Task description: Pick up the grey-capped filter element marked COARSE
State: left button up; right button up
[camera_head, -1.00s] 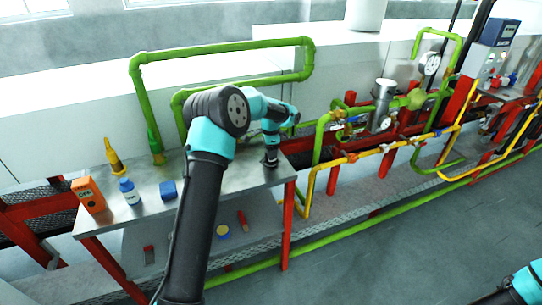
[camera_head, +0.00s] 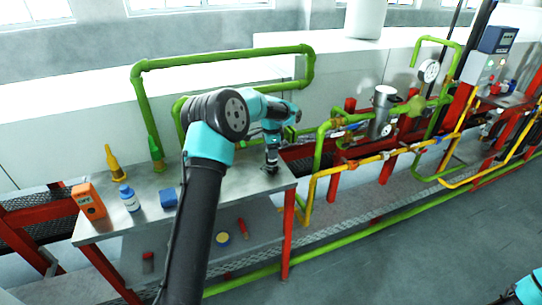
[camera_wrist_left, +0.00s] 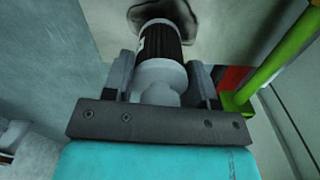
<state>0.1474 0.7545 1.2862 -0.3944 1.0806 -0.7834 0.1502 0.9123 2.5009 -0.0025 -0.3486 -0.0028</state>
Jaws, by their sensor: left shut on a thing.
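My left gripper (camera_head: 271,164) is at the right end of the metal bench. In the left wrist view its two fingers (camera_wrist_left: 162,80) are shut on a filter element (camera_wrist_left: 160,45) with a pale grey cap and a dark ribbed body. The cap is towards the gripper. A bit of white label shows at the body's left edge, but no marking can be read. The far end of the element meets a dark patch, and I cannot tell whether it touches the bench. My right gripper is out of view.
Green pipes (camera_head: 225,57) rise behind. A steel housing (camera_head: 382,110) and yellow piping stand right.

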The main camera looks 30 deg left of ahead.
pick_arm(q)
jog(key=s+d+r, duration=0.1)
jog(key=s+d, duration=0.7)
jog(key=s, duration=0.5)
jog(key=shift+s+d+r, duration=0.2)
jog(key=shift+s, duration=0.1)
jog(key=shift+a, duration=0.1)
